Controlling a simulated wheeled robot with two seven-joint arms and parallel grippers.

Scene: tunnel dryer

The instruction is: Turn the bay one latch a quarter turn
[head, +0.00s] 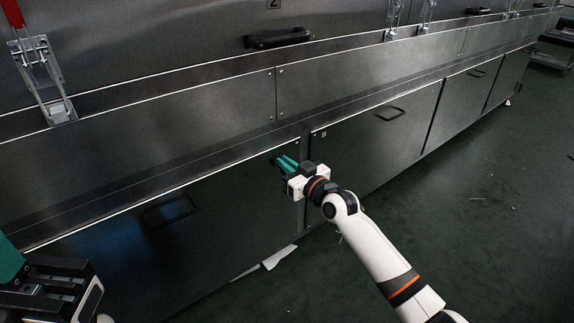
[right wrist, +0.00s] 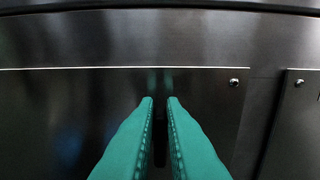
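My right gripper (head: 283,161) is in front of the dark lower panels of the dryer, near the seam between two of them. Its teal fingers also show in the right wrist view (right wrist: 160,101), a narrow gap between them and nothing held. The fingertips point at a dark metal panel; I cannot tell whether they touch it. A toggle latch (head: 45,82) with a red handle (head: 14,12) stands at the upper left, well away from this gripper. No latch is clearly marked as bay one. My left gripper (head: 50,288) is partly cut off at the lower left; its fingertips are not clear.
A black handle (head: 279,38) sits below a "2" plate (head: 274,4). More toggle latches (head: 392,20) line the upper ledge. Lower panels have recessed handles (head: 391,114). White sheets (head: 279,257) lie on the green floor (head: 480,215), which is otherwise open at right.

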